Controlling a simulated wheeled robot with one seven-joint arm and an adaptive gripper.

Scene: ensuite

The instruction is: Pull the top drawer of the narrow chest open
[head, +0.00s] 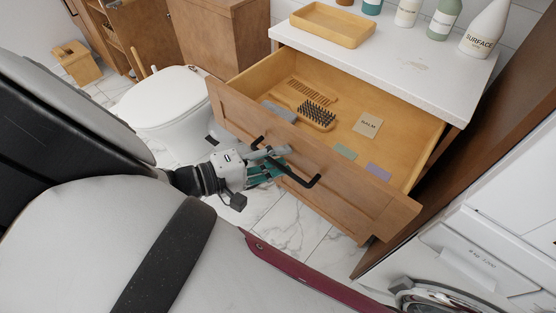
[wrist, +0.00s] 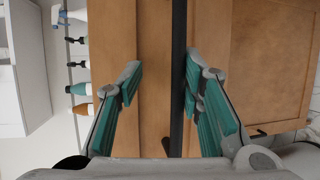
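The chest's top drawer (head: 350,190) is pulled well out, and its inside shows in the head view. Its wooden front carries a black bar handle (head: 300,181). My gripper (head: 272,165) is at the left part of this handle, in front of the drawer. In the wrist view the handle (wrist: 178,60) runs upright between the fingers of my gripper (wrist: 162,78). The fingers are apart, with the bar close to the right finger and a clear gap to the left one. Whether the right finger touches the bar I cannot tell.
The drawer holds a comb (head: 315,91), a brush (head: 318,114), a balm card (head: 367,125) and small coloured items. A tray (head: 331,25) and several bottles stand on the white top (head: 400,65). A toilet (head: 170,98) is left; a washing machine (head: 440,298) is lower right.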

